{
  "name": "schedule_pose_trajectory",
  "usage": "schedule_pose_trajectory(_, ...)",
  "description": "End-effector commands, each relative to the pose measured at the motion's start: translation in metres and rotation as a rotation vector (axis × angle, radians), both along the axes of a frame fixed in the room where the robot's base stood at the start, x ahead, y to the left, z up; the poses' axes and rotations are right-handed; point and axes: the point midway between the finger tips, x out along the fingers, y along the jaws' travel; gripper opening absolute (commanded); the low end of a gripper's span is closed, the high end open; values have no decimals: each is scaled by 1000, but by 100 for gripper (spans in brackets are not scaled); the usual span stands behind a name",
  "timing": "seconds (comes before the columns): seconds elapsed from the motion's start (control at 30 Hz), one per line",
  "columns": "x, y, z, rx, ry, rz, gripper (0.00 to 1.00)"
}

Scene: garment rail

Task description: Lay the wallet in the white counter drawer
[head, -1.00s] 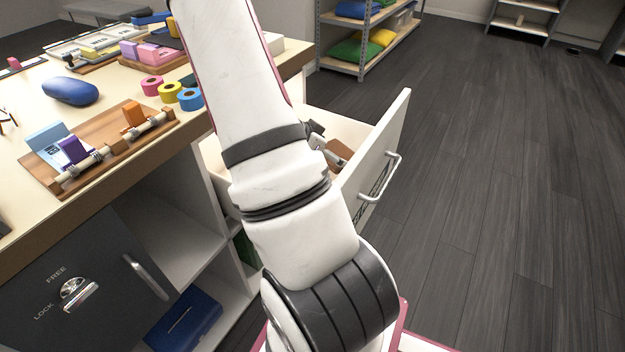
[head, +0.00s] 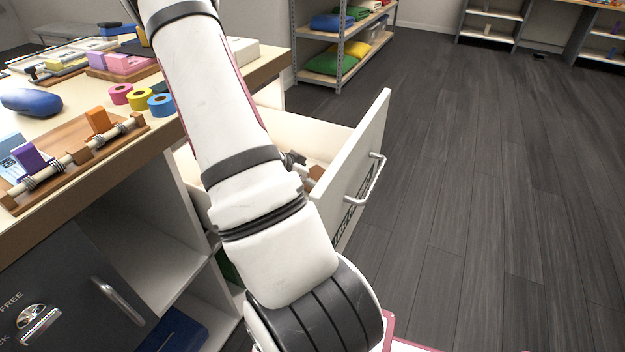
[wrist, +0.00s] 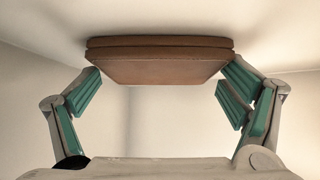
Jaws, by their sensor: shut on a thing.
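The white counter drawer (head: 375,140) stands pulled open, with its handle on the front panel. A brown wallet (wrist: 158,66) shows in the wrist view between the two teal-padded fingers of my gripper (wrist: 160,88). My gripper is shut on it, one finger at each side. Pale drawer surfaces surround the wallet there; I cannot tell whether it touches the drawer floor. In the head view a small brown part of the wallet (head: 316,173) shows inside the drawer, and my arm hides most of the gripper.
The counter (head: 70,120) at the left carries a wooden rack (head: 70,165), tape rolls (head: 140,98) and a blue case (head: 31,101). A dark cabinet door (head: 70,270) is below. A metal shelf (head: 298,40) with cushions stands behind. The floor at the right is clear.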

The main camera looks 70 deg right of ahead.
Motion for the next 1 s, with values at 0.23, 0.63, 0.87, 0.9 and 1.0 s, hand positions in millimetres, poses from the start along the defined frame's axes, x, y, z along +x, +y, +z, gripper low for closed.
schedule_pose_trajectory(0.23,0,0,-1,0,1,1,100)
schedule_pose_trajectory(0.63,7,12,18,0,1,5,100)
schedule_pose_trajectory(0.87,23,42,53,0,-1,5,100)
schedule_pose_trajectory(0.9,26,46,59,-1,-2,5,100)
schedule_pose_trajectory(1.0,32,58,70,0,-1,4,100)
